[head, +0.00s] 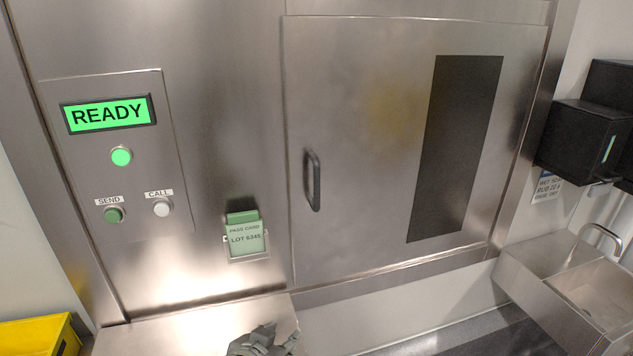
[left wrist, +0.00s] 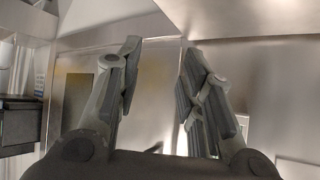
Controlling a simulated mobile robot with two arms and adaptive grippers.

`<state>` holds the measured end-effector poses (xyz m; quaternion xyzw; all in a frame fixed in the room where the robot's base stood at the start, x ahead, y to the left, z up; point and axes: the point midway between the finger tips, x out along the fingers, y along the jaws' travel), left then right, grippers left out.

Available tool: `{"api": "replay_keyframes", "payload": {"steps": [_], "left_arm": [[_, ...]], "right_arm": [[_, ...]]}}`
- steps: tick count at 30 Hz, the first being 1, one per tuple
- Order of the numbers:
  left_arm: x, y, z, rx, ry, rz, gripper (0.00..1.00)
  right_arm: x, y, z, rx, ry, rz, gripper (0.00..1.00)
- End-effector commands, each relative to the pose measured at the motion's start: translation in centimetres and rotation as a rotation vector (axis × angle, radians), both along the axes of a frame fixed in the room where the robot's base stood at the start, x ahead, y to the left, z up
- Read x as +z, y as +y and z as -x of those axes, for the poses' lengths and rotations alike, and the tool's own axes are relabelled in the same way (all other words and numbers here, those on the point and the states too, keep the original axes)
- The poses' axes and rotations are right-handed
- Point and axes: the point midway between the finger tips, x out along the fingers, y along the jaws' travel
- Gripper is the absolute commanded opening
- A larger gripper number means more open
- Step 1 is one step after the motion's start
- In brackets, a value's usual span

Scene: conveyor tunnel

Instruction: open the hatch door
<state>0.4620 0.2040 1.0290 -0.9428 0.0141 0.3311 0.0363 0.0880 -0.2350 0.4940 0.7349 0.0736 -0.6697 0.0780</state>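The hatch door (head: 365,120) is a shut steel panel in the wall, with a dark window (head: 455,150) on its right side. Its black upright bar handle (head: 312,180) is near the door's left edge. My left gripper (head: 264,341) shows at the bottom of the head view, below and left of the handle and apart from it. In the left wrist view my left gripper (left wrist: 160,55) has its two fingers spread with nothing between them. My right gripper is in neither view.
Left of the door are a green READY display (head: 108,113), SEND (head: 114,215) and CALL (head: 162,208) buttons, and a card holder (head: 247,256). A steel ledge (head: 165,328) lies below. A sink (head: 590,295) and black dispensers (head: 585,140) are at right, a yellow bin (head: 35,338) at left.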

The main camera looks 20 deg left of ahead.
Motion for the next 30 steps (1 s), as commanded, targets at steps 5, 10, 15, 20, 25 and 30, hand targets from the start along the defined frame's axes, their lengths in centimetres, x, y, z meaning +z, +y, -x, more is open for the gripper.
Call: {"api": "replay_keyframes", "payload": {"steps": [5, 10, 15, 20, 25, 30], "left_arm": [[10.2, -0.2, -7.5, 0.024, -0.324, 0.034, 0.35], [18.4, -0.4, -11.1, 0.033, -0.553, 0.059, 0.35], [22.5, -0.5, -12.2, 0.034, -0.661, 0.07, 0.35], [23.2, -0.5, -13.0, 0.034, -0.677, 0.072, 0.35], [23.2, -0.5, -15.0, 0.034, -0.674, 0.072, 0.35], [23.3, -0.5, -17.6, 0.034, -0.674, 0.071, 0.35]], "right_arm": [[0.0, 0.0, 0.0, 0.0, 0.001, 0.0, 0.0], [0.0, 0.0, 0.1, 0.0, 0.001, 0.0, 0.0], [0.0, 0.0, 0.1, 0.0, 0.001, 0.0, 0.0], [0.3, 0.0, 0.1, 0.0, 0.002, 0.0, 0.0], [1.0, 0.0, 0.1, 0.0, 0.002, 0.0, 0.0], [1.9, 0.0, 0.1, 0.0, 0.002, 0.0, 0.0]]}}
